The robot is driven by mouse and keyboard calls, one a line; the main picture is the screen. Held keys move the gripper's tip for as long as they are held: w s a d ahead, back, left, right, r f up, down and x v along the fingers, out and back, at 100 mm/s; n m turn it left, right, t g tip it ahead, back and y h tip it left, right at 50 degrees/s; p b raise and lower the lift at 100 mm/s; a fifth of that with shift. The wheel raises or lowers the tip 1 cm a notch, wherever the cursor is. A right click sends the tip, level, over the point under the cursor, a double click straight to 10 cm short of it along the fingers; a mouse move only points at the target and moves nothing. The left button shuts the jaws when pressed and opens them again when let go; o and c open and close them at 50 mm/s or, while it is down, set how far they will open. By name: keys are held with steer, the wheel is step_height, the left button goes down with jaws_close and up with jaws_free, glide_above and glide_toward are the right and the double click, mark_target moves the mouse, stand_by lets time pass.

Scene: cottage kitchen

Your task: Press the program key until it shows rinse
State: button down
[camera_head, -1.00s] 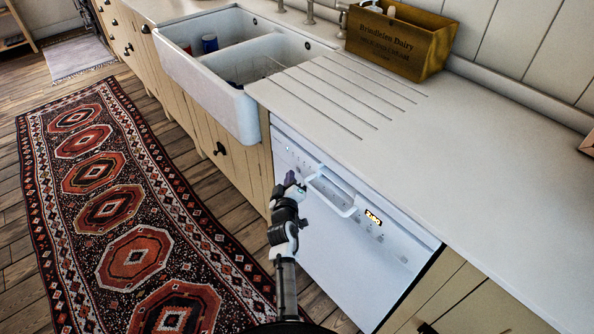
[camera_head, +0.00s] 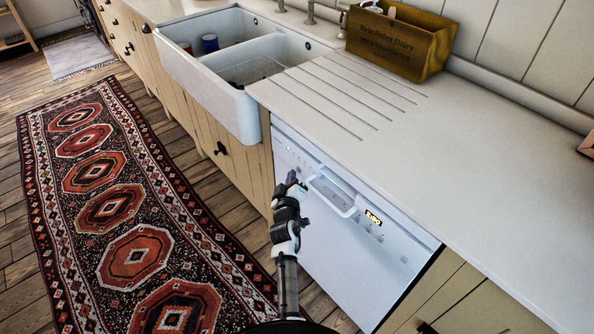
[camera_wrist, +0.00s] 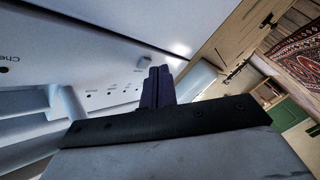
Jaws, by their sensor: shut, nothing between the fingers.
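The white dishwasher (camera_head: 345,262) sits under the counter, with a bar handle (camera_head: 331,196) on its front. An amber display (camera_head: 373,218) is lit right of the handle; its small characters are too blurred to read surely. My gripper (camera_head: 291,180) is shut and empty at the left part of the control panel, left of the handle. In the wrist view its dark fingertips (camera_wrist: 158,84) are together close to the white panel (camera_wrist: 90,50), beside a row of small keys (camera_wrist: 113,92) with labels. Contact with a key cannot be told, and the fingers may hide one.
The worktop (camera_head: 470,150) lies above the dishwasher. A white double sink (camera_head: 232,100) is to the left, with a wooden crate (camera_head: 395,42) behind. A patterned rug (camera_head: 135,225) covers the floor at left.

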steer(key=shift+w+d+r+p, duration=0.2)
steer(key=shift+w+d+r, duration=0.05)
steer(key=shift+d, duration=0.2)
steer(key=shift+w+d+r+p, duration=0.15)
steer(key=shift+w+d+r, duration=0.1)
steer(key=shift+d, duration=0.2)
stand_by(0.4)
steer(key=shift+s+a, duration=0.1)
steer(key=shift+s, duration=0.25)
steer(key=shift+s+a+r, duration=0.1)
steer(key=shift+s+r, duration=0.05)
steer(key=shift+r, duration=0.05)
steer(key=shift+s+a+f+b, duration=0.2)
steer(key=shift+s+a+b, duration=0.1)
steer(key=shift+a+b, duration=0.15)
steer(key=s+a+b, duration=0.1)
steer(key=a+b, duration=0.1)
steer(key=s+a+b, duration=0.1)
steer(key=s+a, duration=0.1)
steer(key=shift+s+a+b, duration=0.2)
steer(key=shift+a+b, duration=0.1)
steer(key=shift+b, duration=0.05)
